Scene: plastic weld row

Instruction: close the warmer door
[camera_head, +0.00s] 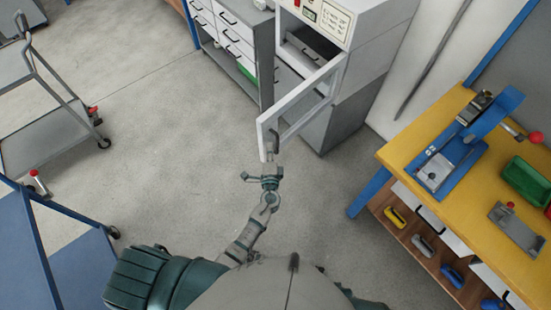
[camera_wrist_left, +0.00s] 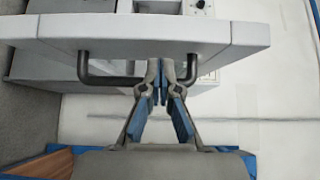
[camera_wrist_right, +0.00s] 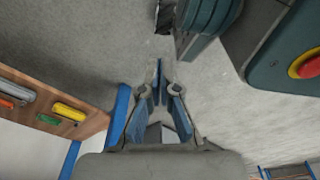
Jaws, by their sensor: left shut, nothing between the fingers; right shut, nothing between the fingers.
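The warmer (camera_head: 385,25) is a white cabinet at the top of the head view, with a control panel on its front. Its white-framed door (camera_head: 292,100) stands open, swung out toward me. A dark bar handle (camera_head: 274,140) is near the door's free edge. My left gripper (camera_head: 270,160) is shut and empty at that edge, close to the handle. In the left wrist view its fingertips (camera_wrist_left: 163,66) overlap the handle bar (camera_wrist_left: 110,81); contact cannot be told. The door (camera_wrist_left: 150,30) fills the top there. My right gripper (camera_wrist_right: 161,72) is shut and empty, over the floor.
A yellow-topped workbench (camera_head: 415,150) with a blue press and green bin stands at right, with several coloured items on its lower shelf. A grey cart (camera_head: 45,135) and a blue-framed table (camera_head: 30,240) are at left. A drawer cabinet (camera_head: 232,45) adjoins the warmer. The middle floor is clear.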

